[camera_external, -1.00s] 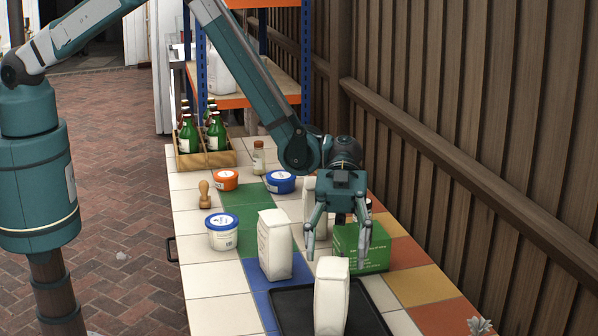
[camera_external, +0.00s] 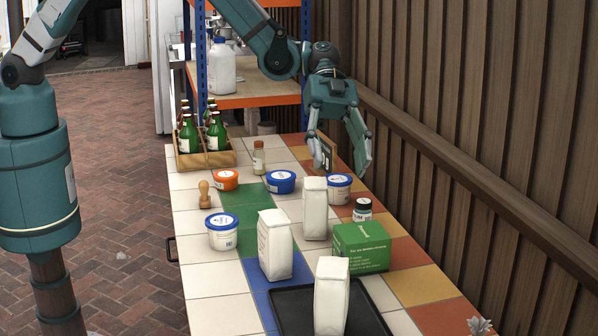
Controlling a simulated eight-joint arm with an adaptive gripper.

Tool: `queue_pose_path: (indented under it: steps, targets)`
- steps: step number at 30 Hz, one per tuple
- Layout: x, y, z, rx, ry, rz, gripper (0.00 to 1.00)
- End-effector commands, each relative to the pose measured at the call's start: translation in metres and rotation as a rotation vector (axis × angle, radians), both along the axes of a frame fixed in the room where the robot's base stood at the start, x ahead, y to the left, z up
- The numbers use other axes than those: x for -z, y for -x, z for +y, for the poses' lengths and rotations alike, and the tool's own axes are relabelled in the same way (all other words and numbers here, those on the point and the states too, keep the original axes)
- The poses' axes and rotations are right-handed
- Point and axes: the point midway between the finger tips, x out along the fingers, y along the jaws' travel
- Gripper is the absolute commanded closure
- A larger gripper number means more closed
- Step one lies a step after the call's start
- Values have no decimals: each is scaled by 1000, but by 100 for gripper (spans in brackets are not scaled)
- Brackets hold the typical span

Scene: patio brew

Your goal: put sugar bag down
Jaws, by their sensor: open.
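Three white bags that look like the sugar bag stand upright on the tiled table; I cannot tell which one is the sugar bag. My gripper (camera_external: 341,168) is open and empty, raised over the far right part of the table, behind and apart from the bags.
A bottle crate (camera_external: 205,158) is at the far left. A wooden wall (camera_external: 470,150) borders the right side.

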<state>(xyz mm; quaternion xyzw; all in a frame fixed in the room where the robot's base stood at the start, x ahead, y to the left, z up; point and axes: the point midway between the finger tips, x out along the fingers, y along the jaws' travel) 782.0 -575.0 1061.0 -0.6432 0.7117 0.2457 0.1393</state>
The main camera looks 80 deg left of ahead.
Motion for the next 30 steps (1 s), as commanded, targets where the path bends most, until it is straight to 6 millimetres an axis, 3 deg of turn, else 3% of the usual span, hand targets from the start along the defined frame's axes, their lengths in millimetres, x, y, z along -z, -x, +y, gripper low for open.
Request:
queue_pose_path:
  steps: [14,30]
  targets:
    - [-77,7,89,-213,-139,63,49]
    - [-143,42,196,-470,-268,123,49]
